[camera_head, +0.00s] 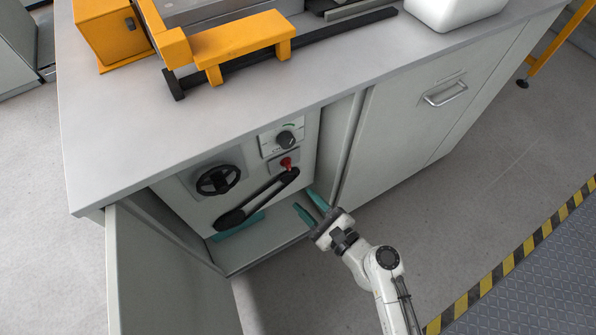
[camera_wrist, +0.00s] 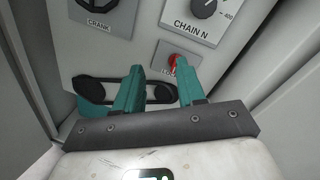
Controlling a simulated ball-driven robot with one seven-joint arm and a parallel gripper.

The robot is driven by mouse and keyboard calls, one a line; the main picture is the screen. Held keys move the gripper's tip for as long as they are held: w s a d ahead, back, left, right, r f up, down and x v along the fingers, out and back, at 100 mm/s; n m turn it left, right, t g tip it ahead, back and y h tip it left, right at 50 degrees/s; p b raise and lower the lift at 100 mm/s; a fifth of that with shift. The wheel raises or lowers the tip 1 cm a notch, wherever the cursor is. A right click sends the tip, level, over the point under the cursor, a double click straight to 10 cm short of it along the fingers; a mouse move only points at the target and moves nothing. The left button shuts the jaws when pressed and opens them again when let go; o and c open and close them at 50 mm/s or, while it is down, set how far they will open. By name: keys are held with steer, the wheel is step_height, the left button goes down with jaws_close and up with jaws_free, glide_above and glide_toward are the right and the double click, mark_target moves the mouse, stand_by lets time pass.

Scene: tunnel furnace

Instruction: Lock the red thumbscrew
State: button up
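The red thumbscrew (camera_head: 286,162) sits on a small plate on the light panel inside the open cabinet, below the dial. In the wrist view the red thumbscrew (camera_wrist: 177,63) shows just above the right finger, which partly covers it and its label. My gripper (camera_head: 311,205) has two teal fingers standing apart, with nothing between them. It is in front of the panel, to the lower right of the thumbscrew in the head view. In the wrist view my gripper (camera_wrist: 163,80) points at the panel. I cannot tell whether the right finger touches the thumbscrew.
A black crank arm (camera_head: 258,199) crosses the panel below the thumbscrew. A black handwheel (camera_head: 218,180) is to its left and a dial (camera_head: 285,138) above it. The cabinet door (camera_head: 165,265) stands open at left. The countertop (camera_head: 150,130) overhangs the panel.

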mark_target(289, 165)
steer(key=w+a+f+m+t, duration=0.1)
steer(key=w+a+m, duration=0.1)
steer(key=w, duration=0.2)
steer(key=w+a+f+m+h+b, duration=0.1)
steer(key=w+m, duration=0.1)
steer(key=w, duration=0.2)
steer(key=w+a+f+m+t+h+b, duration=0.1)
steer(key=w+a+m, duration=0.1)
steer(key=w+m, duration=0.1)
steer(key=shift+w+a+t, duration=0.3)
steer(key=shift+w, duration=0.25)
steer(key=c, duration=0.7)
